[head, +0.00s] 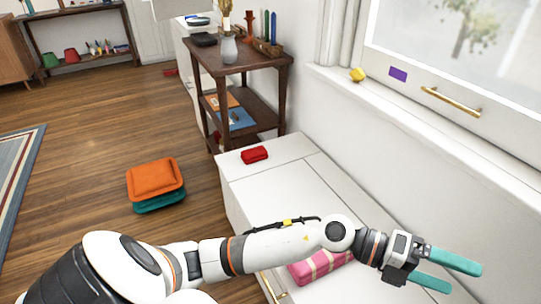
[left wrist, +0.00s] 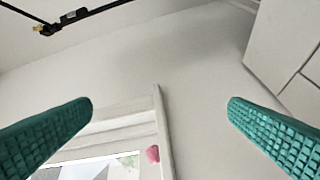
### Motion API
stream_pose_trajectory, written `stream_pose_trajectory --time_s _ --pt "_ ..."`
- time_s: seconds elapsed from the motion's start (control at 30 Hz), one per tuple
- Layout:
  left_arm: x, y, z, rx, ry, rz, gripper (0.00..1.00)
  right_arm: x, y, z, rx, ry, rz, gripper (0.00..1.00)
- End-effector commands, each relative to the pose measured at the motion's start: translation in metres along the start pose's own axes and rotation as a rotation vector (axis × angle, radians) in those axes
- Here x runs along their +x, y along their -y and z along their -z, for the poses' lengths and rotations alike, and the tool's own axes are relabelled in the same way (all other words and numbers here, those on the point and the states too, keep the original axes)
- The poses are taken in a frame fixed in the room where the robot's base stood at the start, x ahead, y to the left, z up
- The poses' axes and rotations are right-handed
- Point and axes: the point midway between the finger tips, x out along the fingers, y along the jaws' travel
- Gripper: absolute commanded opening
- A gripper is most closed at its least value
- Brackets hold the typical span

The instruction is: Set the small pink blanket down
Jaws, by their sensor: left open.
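The small pink blanket (head: 318,267), pink with pale stripes, lies on the white bench (head: 290,185) below the window, partly hidden behind my left arm. My left gripper (head: 464,278) is past the blanket to its right, above the right side of the bench, with its teal fingers apart and nothing between them. In the left wrist view the two teal fingers of my left gripper (left wrist: 160,104) are wide apart, facing a pale wall and the window. My right gripper is not in view.
A red folded item (head: 255,155) lies at the bench's far end. The window sill (head: 420,120) holds a yellow object (head: 357,75). A dark wood shelf (head: 235,60) stands beyond the bench. Orange (head: 155,178) and teal (head: 160,203) cushions are stacked on the floor.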

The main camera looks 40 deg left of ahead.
Motion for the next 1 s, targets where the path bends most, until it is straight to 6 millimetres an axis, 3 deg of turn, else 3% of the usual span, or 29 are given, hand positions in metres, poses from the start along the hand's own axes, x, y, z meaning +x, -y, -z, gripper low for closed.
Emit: stream_pose_trajectory --time_s 0.1,0.23,0.37,0.47,0.57,0.67,0.8,0.9,1.0 --pt "-0.014 -0.031 0.025 -0.184 -0.262 -0.203 0.99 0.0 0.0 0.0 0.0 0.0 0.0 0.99" --pt "-0.051 -0.038 0.057 -0.41 -0.568 -0.35 0.99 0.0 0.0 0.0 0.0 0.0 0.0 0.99" --pt "-0.1 -0.015 0.077 -0.663 -0.879 -0.419 0.99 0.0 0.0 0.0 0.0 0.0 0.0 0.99" --pt "-0.14 0.019 0.076 -0.871 -1.113 -0.416 0.99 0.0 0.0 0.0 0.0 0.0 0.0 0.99" --pt "-0.178 0.059 0.058 -1.089 -1.333 -0.364 0.99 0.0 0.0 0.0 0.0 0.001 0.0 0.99" --pt "-0.211 0.098 0.021 -1.313 -1.532 -0.263 0.99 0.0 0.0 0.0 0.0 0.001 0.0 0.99" --pt "-0.243 0.139 -0.051 -1.619 -1.749 -0.047 0.99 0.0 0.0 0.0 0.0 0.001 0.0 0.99" --pt "-0.256 0.152 -0.103 -1.798 -1.841 0.123 0.99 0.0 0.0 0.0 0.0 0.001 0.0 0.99" --pt "-0.262 0.155 -0.142 -1.923 -1.886 0.262 0.99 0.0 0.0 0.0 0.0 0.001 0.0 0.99"
